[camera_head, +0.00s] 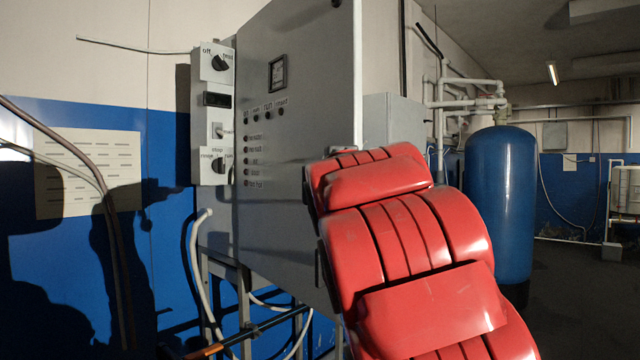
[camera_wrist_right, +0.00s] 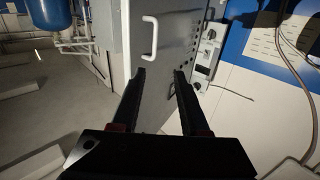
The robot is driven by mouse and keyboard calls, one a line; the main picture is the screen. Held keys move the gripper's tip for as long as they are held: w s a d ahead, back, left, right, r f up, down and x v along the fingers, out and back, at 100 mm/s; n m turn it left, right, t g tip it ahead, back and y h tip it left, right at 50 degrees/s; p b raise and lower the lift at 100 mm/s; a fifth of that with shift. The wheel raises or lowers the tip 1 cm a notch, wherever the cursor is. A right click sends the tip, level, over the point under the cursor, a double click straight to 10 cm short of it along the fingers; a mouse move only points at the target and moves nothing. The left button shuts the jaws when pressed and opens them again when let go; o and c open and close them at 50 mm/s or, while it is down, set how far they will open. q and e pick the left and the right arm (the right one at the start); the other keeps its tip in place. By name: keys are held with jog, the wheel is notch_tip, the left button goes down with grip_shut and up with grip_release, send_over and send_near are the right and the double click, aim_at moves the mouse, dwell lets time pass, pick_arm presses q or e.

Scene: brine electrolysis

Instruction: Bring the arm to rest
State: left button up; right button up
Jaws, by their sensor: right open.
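My right arm (camera_head: 420,255) is red and rises in front of the grey cabinet in the head view. It hides part of the cabinet's front, and its gripper does not show there. In the right wrist view my right gripper (camera_wrist_right: 160,74) is open, with two dark fingers apart and nothing between them. The fingers point toward the grey cabinet (camera_wrist_right: 150,90), which also fills the middle of the head view (camera_head: 300,180). I cannot tell whether the fingertips touch it. My left gripper is in neither view.
A control box (camera_head: 213,115) with knobs and switches is fixed at the cabinet's left; it also shows in the right wrist view (camera_wrist_right: 208,52). A white handle (camera_wrist_right: 151,38) sticks out from the cabinet. A blue tank (camera_head: 497,190) and white pipes stand at the right. Open floor (camera_head: 575,290) lies beyond.

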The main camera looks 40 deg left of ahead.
jog(key=shift+d+f, duration=0.1)
dwell(0.4)
